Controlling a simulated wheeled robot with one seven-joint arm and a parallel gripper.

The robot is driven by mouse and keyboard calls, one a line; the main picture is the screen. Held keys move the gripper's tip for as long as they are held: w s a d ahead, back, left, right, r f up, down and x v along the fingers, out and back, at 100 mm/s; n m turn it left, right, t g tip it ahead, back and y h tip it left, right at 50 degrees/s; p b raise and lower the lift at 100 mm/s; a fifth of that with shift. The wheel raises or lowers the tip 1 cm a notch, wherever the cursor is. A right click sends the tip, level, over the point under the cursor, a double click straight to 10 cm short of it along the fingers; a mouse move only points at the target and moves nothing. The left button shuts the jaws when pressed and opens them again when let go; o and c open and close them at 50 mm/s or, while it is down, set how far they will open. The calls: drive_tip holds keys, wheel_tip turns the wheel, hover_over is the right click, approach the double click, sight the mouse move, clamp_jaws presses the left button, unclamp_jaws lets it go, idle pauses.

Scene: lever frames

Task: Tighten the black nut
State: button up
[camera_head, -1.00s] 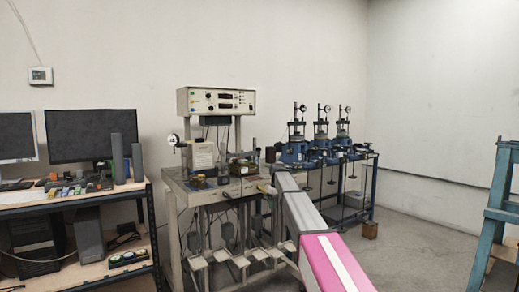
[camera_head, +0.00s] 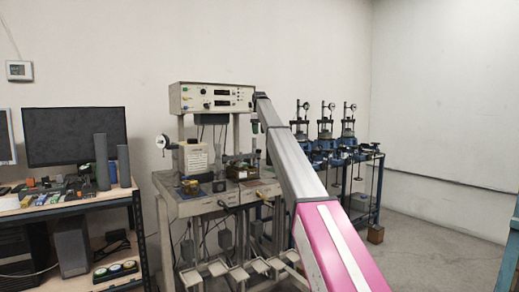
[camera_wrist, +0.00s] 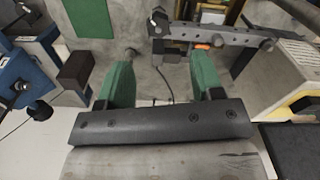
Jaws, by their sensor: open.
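In the wrist view, my gripper (camera_wrist: 165,75) has its two green fingers spread wide apart, with nothing between them. Beyond the fingers is a dark metal lever bar (camera_wrist: 235,39) with holes along it and a small orange part (camera_wrist: 203,45) beneath. In the head view, the lever test bench (camera_head: 214,207) stands in the middle, with my arm reaching up in front of its right side. My gripper is mostly hidden there behind the arm. I cannot pick out the black nut with certainty in either view.
A cream instrument box (camera_head: 210,98) stands above the bench. In the wrist view, a cream box with yellow trim (camera_wrist: 285,80) is at right and a blue device (camera_wrist: 20,82) at left. Blue presses (camera_head: 325,148) stand behind. A desk with a monitor (camera_head: 76,136) is at left.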

sight(259, 151)
drive_tip(key=f, duration=1)
drive_tip(key=shift+w+f, duration=0.3)
drive_tip(key=c, duration=0.9)
